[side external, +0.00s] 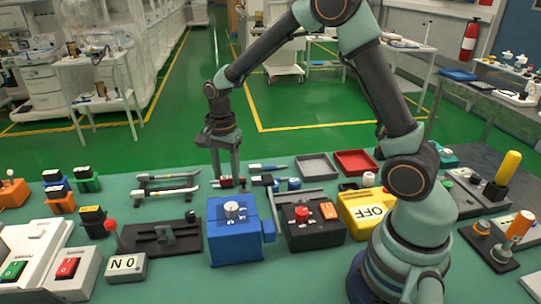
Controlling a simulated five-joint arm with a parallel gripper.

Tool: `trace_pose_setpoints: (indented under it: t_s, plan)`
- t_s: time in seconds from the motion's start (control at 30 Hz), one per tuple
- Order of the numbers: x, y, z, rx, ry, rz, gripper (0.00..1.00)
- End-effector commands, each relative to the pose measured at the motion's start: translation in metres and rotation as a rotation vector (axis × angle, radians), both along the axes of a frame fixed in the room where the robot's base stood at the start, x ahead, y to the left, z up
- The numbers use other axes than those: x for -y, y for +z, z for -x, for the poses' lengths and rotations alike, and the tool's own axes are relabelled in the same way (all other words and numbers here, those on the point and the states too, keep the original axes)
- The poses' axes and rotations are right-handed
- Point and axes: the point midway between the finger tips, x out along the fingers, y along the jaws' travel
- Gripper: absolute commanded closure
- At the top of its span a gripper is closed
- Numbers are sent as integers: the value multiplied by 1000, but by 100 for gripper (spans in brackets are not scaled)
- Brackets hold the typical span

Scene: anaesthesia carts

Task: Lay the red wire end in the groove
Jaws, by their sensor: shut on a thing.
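My gripper (229,181) points straight down at the middle of the green table. Its fingers are shut on a small red piece, which I take to be the red wire end (229,183). The fingers partly hide it, and I cannot tell whether it touches the table. Just left of it stand two low grey bars on dark supports (166,190). Nearer lies a black block with a slot-like track (158,238). I cannot tell which of these has the groove.
A blue box with a white dial (235,248) stands just in front of my gripper. Dark pen-like pieces (262,180) lie to its right. Beyond are a grey tray (318,168) and a red tray (355,163). A red-knobbed lever (111,228) stands at the left.

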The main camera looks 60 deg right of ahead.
Motion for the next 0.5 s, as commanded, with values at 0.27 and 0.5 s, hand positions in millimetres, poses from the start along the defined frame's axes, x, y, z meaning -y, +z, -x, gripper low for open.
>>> trace_pose_setpoints:
  t_s: [0.27,0.5]
  plan:
    - [-3,-4,8,1,-9,0,100]
    - [-3,-4,7,0,-15,0,100]
